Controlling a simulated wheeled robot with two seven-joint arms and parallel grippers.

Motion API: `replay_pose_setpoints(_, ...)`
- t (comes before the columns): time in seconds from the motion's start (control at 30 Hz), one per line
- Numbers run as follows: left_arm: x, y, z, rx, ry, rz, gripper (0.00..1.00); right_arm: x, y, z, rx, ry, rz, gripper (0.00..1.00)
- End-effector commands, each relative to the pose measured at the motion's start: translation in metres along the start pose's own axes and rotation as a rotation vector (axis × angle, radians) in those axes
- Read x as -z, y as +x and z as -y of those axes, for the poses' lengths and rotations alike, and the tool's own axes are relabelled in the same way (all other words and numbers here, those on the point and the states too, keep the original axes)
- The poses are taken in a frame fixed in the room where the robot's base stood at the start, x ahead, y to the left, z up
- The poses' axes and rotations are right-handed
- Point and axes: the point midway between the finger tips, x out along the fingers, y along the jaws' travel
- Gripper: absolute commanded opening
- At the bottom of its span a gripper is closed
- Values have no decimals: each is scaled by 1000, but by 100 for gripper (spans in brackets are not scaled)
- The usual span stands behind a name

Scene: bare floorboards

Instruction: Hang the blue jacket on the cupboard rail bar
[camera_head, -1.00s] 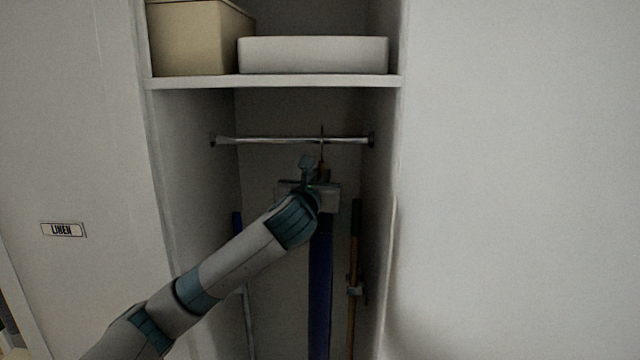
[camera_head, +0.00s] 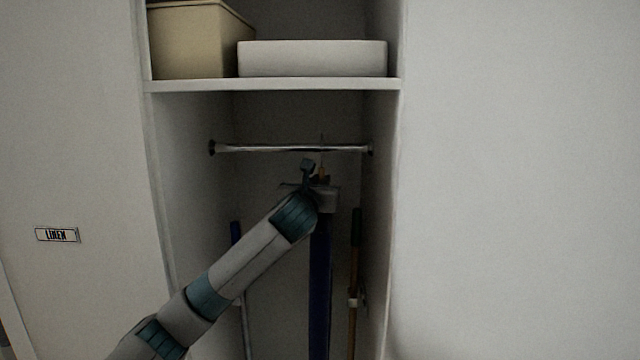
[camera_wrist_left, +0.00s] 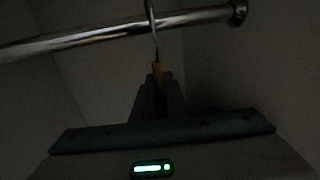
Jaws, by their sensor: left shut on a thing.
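The blue jacket (camera_head: 320,285) hangs below my left gripper and shows edge-on as a narrow dark blue strip. My left gripper (camera_head: 322,182) is shut on the jacket's hanger just under the rail bar (camera_head: 280,149). In the left wrist view, the gripper (camera_wrist_left: 157,92) grips below a small orange-brown hanger neck (camera_wrist_left: 157,71). The thin metal hook (camera_wrist_left: 153,25) rises from it and crosses the rail bar (camera_wrist_left: 100,36). The hook's top is cut off there, so I cannot tell whether it is around the bar. My right gripper is out of view.
A white shelf (camera_head: 275,85) above the rail holds a beige box (camera_head: 195,45) and a white bin (camera_head: 312,59). The cupboard side walls are close.

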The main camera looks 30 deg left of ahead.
Motion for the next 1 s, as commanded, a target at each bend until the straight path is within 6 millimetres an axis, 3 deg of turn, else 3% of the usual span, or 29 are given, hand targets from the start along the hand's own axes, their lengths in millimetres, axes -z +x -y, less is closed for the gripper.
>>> replay_pose_setpoints(0.7,12,0,0,1,-1,5,0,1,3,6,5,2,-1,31)
replay_pose_setpoints(0.73,12,0,0,1,-1,5,17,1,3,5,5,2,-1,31)
replay_pose_setpoints(0.8,12,0,0,1,-1,5,34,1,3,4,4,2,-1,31)
replay_pose_setpoints(1.0,13,0,0,1,-1,3,35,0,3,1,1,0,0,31)
